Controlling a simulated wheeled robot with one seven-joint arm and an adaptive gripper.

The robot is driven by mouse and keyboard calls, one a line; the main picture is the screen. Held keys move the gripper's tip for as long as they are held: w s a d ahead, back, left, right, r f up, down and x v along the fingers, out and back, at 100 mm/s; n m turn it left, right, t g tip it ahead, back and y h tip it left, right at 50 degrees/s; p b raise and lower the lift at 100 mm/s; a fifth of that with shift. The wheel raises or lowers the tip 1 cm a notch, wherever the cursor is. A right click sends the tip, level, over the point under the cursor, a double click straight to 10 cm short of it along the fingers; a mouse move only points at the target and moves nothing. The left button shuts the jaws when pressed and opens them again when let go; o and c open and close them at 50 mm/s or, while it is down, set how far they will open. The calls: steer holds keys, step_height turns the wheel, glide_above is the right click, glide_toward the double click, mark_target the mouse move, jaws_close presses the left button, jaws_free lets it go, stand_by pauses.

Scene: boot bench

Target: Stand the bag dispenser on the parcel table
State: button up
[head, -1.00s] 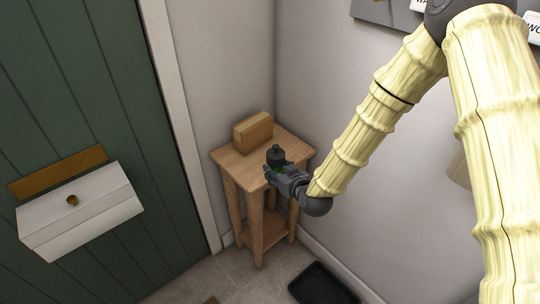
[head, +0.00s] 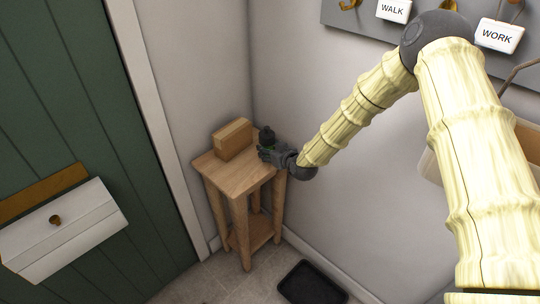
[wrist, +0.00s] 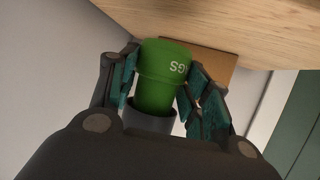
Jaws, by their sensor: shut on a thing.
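The bag dispenser (wrist: 165,75) is a green cylinder with white lettering and a dark grey cap. My gripper (wrist: 161,62) is shut on it, a finger on each side. In the head view the dispenser (head: 267,136) is upright, cap up, over the back right part of the wooden parcel table (head: 235,178). My gripper (head: 270,154) reaches in from the right and hides its lower part. The wrist view shows the green end close to the tabletop (wrist: 235,25). I cannot tell whether it touches.
A brown cardboard box (head: 232,139) stands on the table just left of the dispenser. The front of the tabletop is clear. A wall rises close behind and right. A dark tray (head: 310,285) lies on the floor; a white letterbox (head: 65,230) hangs on the green door.

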steer(key=shift+w+d, duration=0.1)
steer(key=shift+w, duration=0.25)
steer(key=shift+f+p, duration=0.6)
steer(key=shift+f, duration=1.15)
steer(key=shift+f, duration=0.2)
steer(key=o, duration=1.1)
steer(key=shift+c, duration=0.2)
steer(key=shift+s+r, duration=0.1)
steer(key=shift+r, duration=0.1)
steer(key=b+v, duration=0.2)
steer(key=v, duration=1)
